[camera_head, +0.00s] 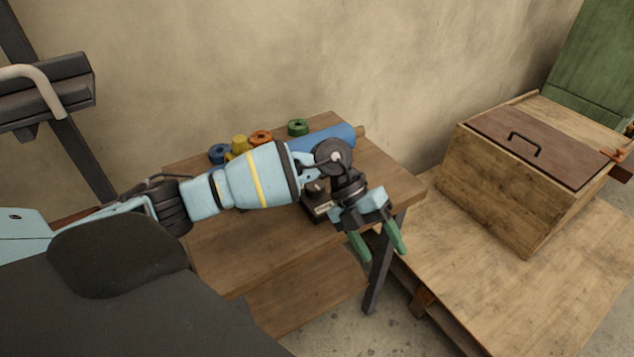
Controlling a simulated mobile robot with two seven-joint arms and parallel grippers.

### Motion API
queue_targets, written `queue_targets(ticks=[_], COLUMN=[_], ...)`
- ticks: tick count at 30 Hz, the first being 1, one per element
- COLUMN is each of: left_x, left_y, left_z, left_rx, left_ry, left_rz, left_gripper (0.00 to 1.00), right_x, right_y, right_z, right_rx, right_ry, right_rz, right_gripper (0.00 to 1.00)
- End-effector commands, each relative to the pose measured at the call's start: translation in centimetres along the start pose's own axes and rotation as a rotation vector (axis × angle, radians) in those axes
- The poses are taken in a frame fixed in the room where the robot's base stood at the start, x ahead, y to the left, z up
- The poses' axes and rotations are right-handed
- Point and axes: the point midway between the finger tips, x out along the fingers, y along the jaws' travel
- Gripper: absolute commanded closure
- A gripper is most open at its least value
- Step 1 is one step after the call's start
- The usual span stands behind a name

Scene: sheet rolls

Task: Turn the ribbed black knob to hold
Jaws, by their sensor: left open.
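A small dark box (315,205) with a pale marking on its front stands on the wooden table, partly hidden behind my left wrist. A dark shape on top of it may be the ribbed black knob, but it is too small and too covered to be sure. Its setting cannot be read. My left gripper (381,248) has two green fingers, spread apart and empty. My right gripper is not in view.
The table's front left is bare. A wooden crate (500,190) with a brown handled lid stands on a low platform (465,275) at right.

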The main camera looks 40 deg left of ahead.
Motion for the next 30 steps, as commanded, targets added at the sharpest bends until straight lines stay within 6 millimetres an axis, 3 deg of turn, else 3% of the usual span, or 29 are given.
queue_targets(ticks=[1,6,9,13,16,20,30], left_x=[-2.4,-10.7,-15.2,-19.1,-20.6,-21.0,-18.8], left_y=[1.3,5.0,6.3,7.2,7.5,7.6,9.6], left_z=[1.6,4.8,5.7,6.0,6.0,6.0,6.6], left_rx=[-0.003,-0.081,-0.14,-0.202,-0.228,-0.236,-0.235], left_ry=[-0.042,-0.176,-0.249,-0.312,-0.336,-0.343,-0.338], left_rz=[0.11,0.434,0.567,0.671,0.707,0.717,0.717], left_gripper=[0.36,0.36,0.36,0.36,0.36,0.36,0.36], right_x=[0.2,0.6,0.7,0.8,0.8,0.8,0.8], right_y=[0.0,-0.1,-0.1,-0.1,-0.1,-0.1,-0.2], right_z=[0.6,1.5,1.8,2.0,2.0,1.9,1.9], right_rx=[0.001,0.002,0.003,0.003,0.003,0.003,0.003], right_ry=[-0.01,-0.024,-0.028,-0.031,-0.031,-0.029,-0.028], right_rz=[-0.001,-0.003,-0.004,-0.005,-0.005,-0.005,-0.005], right_gripper=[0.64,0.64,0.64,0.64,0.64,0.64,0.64])
